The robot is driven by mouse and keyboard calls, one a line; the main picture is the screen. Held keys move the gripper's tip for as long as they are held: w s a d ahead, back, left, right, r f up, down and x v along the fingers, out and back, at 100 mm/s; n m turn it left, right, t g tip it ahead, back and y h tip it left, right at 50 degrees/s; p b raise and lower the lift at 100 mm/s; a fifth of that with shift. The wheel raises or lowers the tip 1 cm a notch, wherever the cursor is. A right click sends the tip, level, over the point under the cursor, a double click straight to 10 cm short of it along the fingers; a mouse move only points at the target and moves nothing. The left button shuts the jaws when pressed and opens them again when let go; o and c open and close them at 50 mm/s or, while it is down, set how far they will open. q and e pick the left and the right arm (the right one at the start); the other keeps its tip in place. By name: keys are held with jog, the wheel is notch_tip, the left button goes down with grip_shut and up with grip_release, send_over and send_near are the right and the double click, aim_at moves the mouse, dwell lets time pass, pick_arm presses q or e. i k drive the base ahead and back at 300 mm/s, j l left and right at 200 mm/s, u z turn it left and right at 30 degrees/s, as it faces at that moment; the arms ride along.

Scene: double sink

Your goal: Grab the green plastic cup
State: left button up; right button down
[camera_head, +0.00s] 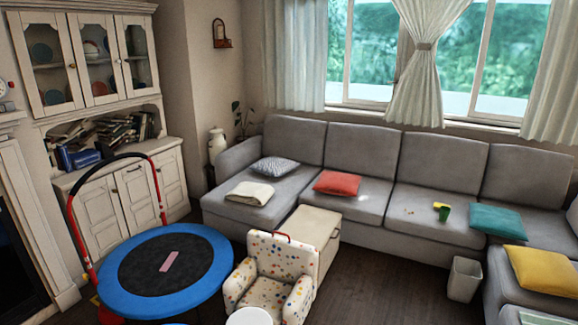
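A small green cup (445,213) sits on the seat of the grey sofa (425,225), right of the middle of the head view. A small yellow thing (437,205) is right beside it on its left; I cannot tell what it is or whether the two touch. Neither of my grippers is in view.
A blue-rimmed trampoline (205,281), a spotted child's armchair (281,254) and a cream storage box (325,228) stand in front. A white bin (464,279) is near the sofa's corner. Bare dark floor (385,285) lies between the box and the bin.

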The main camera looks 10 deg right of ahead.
aim_at(443, 213)
jog(key=i+l+z, duration=0.4)
jog(key=i+z, duration=0.45)
jog(key=i, duration=0.15)
jog(key=i+z, duration=0.4)
jog(key=i, duration=0.15)
jog(key=i+j+z, duration=0.2)
jog(key=i+z, duration=0.25)
jog(key=i, duration=0.1)
